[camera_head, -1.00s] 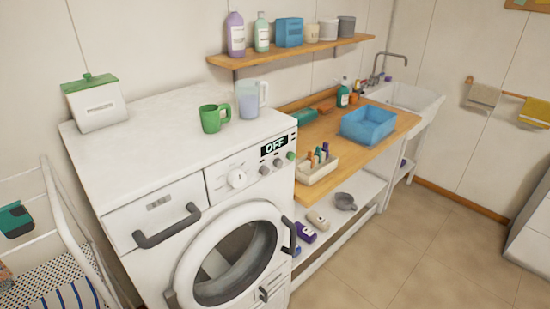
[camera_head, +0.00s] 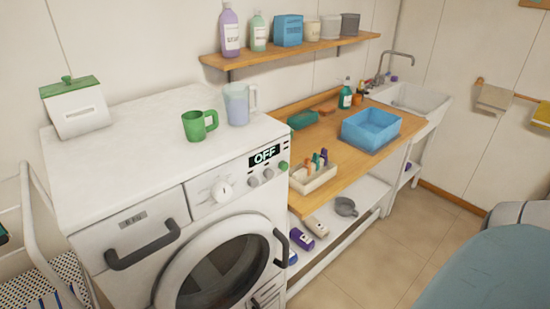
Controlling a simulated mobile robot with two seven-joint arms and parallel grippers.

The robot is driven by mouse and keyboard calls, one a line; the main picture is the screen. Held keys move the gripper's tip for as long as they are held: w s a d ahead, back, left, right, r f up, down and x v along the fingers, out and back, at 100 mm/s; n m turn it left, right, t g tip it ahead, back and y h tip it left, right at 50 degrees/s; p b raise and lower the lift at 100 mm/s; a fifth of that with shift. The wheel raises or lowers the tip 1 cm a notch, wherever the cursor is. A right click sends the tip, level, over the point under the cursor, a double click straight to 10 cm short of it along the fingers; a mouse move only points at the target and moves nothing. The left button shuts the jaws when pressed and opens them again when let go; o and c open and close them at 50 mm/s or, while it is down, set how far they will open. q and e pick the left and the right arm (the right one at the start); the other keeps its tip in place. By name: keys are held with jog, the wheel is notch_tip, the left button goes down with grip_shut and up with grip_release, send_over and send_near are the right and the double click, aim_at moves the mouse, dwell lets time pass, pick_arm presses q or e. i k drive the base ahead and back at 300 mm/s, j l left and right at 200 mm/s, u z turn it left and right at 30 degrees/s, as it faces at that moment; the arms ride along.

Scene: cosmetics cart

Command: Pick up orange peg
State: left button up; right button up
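A small cream box (camera_head: 313,182) stands at the front left of the wooden worktop. Several coloured pegs stand upright in it. The orange peg (camera_head: 309,165) appears to be at the left end of the row, next to green and blue ones; they are small and close together. Neither gripper is in view. A blue-grey rounded part, apparently of my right arm, fills the lower right corner.
The worktop (camera_head: 292,118) also holds a blue basin (camera_head: 370,128), a green box (camera_head: 303,120) and a teal bottle (camera_head: 345,94). The washing machine (camera_head: 140,200) stands to its left, with a green mug (camera_head: 199,125) and a jug (camera_head: 239,104) on top.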

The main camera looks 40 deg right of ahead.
aim_at(307, 163)
jog(key=l+u, duration=0.35)
jog(key=l, duration=0.15)
jog(key=k+l+u, duration=0.1)
jog(key=l+u, duration=0.2)
jog(key=l, duration=0.25)
jog(key=k+l+u, duration=0.1)
jog(key=l, duration=0.25)
jog(key=k+l+u, duration=0.15)
jog(key=l, duration=0.2)
jog(key=l+u, duration=0.1)
jog(key=l, duration=0.25)
jog(key=k+l, duration=0.15)
jog(key=l, duration=0.2)
jog(key=k+l, duration=0.15)
jog(key=l, duration=0.2)
jog(key=k+l+u, duration=0.1)
jog(key=l, duration=0.25)
